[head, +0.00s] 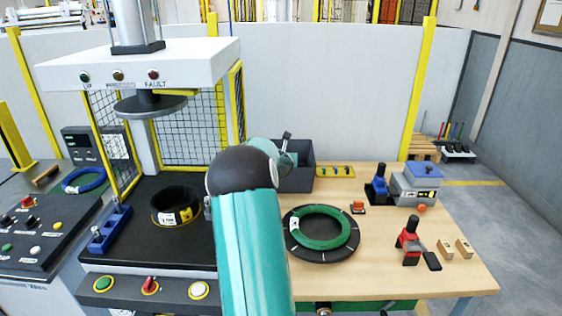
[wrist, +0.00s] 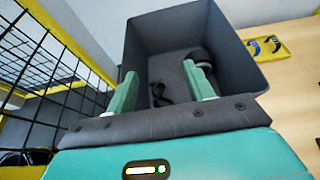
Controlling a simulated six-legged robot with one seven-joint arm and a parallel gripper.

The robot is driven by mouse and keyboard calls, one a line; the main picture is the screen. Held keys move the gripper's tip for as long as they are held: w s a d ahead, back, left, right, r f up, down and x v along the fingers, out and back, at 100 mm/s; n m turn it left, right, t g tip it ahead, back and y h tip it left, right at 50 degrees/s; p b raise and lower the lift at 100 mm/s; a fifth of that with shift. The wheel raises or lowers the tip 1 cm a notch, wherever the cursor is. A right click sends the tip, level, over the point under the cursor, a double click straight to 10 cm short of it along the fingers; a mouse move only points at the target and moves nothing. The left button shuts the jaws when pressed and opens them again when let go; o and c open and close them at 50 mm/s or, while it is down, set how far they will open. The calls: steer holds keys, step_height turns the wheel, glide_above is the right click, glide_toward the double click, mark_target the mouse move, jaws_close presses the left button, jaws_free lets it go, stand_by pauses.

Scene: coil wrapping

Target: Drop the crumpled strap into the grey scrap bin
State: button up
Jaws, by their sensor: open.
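The grey scrap bin (head: 299,180) stands at the back left of the wooden table, partly hidden behind my arm. In the wrist view its open top and grey inner wall (wrist: 146,41) fill the middle. My gripper (wrist: 163,86) is over the bin, with its two green fingers wide apart. A small black crumpled strap (wrist: 158,96) shows between and beyond the fingers, apparently lying on the bin floor and touching neither finger. In the head view my gripper (head: 287,145) is at the bin, and the strap is hidden there.
A dark rounded item (wrist: 196,56) lies in the bin beside the right finger. A yellow tray (head: 335,171) sits right of the bin. A green coil (head: 320,228) lies on a black turntable. A black coil (head: 175,204) sits in the press. A mesh guard (wrist: 45,65) stands left of my gripper.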

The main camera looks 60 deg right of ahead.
steer(key=v, duration=0.9)
steer(key=shift+s+a, duration=0.2)
steer(key=shift+a, duration=0.1)
steer(key=w+a+r+n+t+y, duration=0.35)
steer(key=w+a+n, duration=0.35)
steer(key=a, duration=0.3)
steer(key=w+a+r+n+t+y, duration=0.25)
steer(key=w+a+r+n, duration=0.3)
steer(key=a, duration=0.55)
steer(key=w+a+r+n+t+y, duration=0.1)
steer(key=a+n+y, duration=0.2)
steer(key=a+n, duration=0.5)
steer(key=w+a+r+n+y, duration=0.1)
steer(key=w+a+n+y, duration=0.2)
steer(key=a, duration=0.8)
steer(key=s+a+f+n+g+y, duration=0.1)
steer(key=s+a+n+g+y, duration=0.1)
steer(key=s+a+n, duration=0.6)
steer(key=s+a+f+n+g+y, duration=0.1)
steer(key=s+a+n+g+y, duration=0.15)
steer(key=a+n, duration=0.65)
steer(key=s+a+f+n+g+h, duration=0.1)
steer(key=s+a+f+n+h, duration=0.1)
steer(key=s+n, duration=0.2)
steer(key=s+a+f+n+g+h, duration=0.2)
steer(key=s+a+n, duration=0.1)
steer(key=s, duration=0.5)
steer(key=shift+s+n, duration=0.35)
steer(key=shift+n, duration=0.2)
